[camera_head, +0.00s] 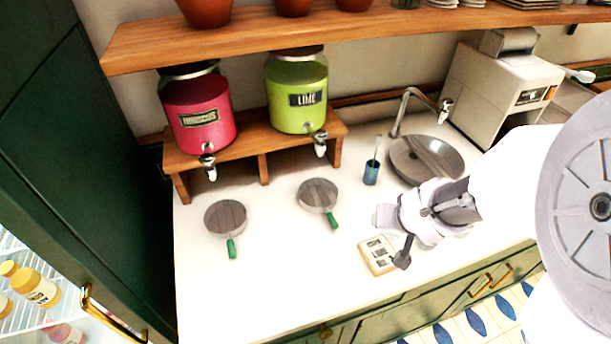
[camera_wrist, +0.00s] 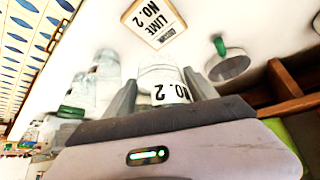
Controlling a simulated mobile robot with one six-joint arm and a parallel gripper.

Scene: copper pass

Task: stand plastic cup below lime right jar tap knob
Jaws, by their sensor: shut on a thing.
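My gripper (camera_wrist: 163,90) is shut on a clear plastic cup (camera_wrist: 158,72) with a white "NO. 2" label, seen between the two fingers in the wrist view. In the head view my gripper (camera_head: 396,232) is over the counter, beside a card (camera_head: 378,256); the cup is hard to make out there. The gripper is right of and nearer than this tap.
A pink hibiscus jar (camera_head: 199,112) with its own tap (camera_head: 208,166) stands left. Two round, green-handled discs (camera_head: 226,217) (camera_head: 317,194) lie in front of the stand (camera_head: 264,168). A blue holder (camera_head: 371,173) and a sink (camera_head: 426,160) are at the right.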

